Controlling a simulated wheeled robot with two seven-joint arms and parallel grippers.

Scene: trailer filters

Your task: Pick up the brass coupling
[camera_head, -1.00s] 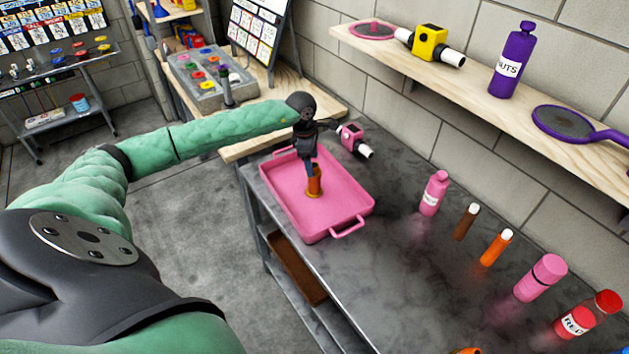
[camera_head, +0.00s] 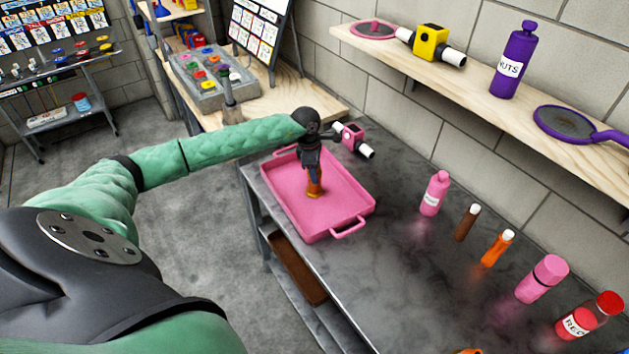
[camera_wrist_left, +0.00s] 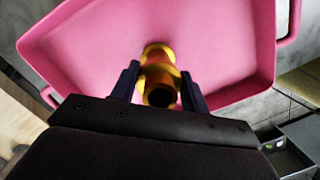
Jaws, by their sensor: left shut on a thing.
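The brass coupling (camera_head: 315,188) is an orange-gold tube standing upright in the pink tray (camera_head: 345,203). My left gripper (camera_head: 313,176) reaches down over the tray and is shut on the upper part of the coupling. In the left wrist view the coupling (camera_wrist_left: 158,68) shows its dark open end and yellow rings between the two dark fingers (camera_wrist_left: 158,90), with the pink tray (camera_wrist_left: 90,40) behind it. I cannot tell whether its base still touches the tray floor. My right gripper is not in view.
A pink and white fitting (camera_head: 352,138) sits just behind the tray. Several bottles, such as a pink one (camera_head: 434,194), stand along the grey table (camera_head: 400,270) to the right. A wooden shelf (camera_head: 480,85) runs along the wall above.

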